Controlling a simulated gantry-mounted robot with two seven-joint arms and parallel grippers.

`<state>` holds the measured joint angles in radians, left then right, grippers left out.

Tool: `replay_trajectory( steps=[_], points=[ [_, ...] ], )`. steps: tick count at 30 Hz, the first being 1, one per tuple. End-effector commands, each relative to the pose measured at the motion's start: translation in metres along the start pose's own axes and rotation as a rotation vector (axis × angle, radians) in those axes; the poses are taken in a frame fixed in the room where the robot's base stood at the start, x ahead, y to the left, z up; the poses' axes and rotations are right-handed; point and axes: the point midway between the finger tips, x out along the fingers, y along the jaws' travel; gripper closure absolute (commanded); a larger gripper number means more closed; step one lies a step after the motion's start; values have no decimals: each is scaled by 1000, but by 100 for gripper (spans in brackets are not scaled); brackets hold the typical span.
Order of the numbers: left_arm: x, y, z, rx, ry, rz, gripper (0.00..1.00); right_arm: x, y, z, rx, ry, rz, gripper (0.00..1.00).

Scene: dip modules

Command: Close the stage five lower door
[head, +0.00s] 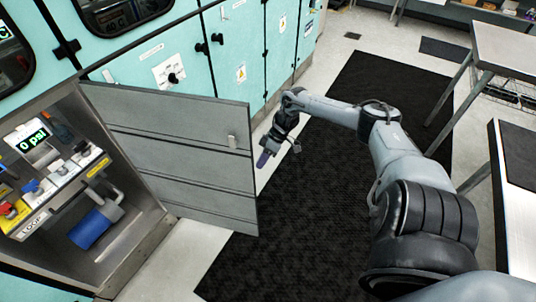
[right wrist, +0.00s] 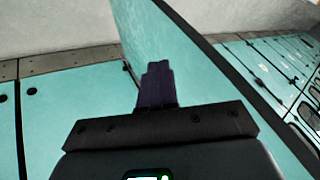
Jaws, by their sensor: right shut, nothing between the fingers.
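The lower door (head: 185,145) stands wide open in the head view, its grey ribbed inner face toward me and a small latch piece near its free edge. It is joined to the cabinet beside the open compartment (head: 140,215). My right gripper (head: 263,160) is just past the door's free edge, on its outer side, shut and empty. In the right wrist view the purple fingers of that gripper (right wrist: 157,82) lie in front of the door's teal outer face (right wrist: 185,50); I cannot tell whether they touch. My left gripper is out of view.
Inside the compartment are a gauge (head: 32,141) reading 0 psi, valves and a blue cylinder (head: 95,225). Teal cabinets (head: 235,50) with dark knobs line the back. A black mat (head: 310,220) covers clear floor. Tables (head: 505,50) stand at right.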

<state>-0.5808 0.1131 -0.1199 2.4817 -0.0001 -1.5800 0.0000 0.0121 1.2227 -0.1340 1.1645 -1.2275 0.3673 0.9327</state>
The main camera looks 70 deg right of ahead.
Motion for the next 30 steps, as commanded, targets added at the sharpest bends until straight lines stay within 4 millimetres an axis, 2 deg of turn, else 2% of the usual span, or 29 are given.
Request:
replay_trajectory(
  steps=[1, 2, 4, 12, 30],
  points=[
    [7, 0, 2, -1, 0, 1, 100, 14, 1, 1, 0, 2, -3, 100],
    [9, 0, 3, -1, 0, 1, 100, 19, 1, 1, 0, 2, -3, 100],
    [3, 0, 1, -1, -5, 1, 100, 17, -9, 0, -2, -2, -2, 100],
    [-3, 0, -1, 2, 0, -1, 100, 30, -30, 0, -1, -2, -3, 100],
    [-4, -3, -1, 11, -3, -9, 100, 32, -36, 0, 1, 0, 0, 100]
  ],
)
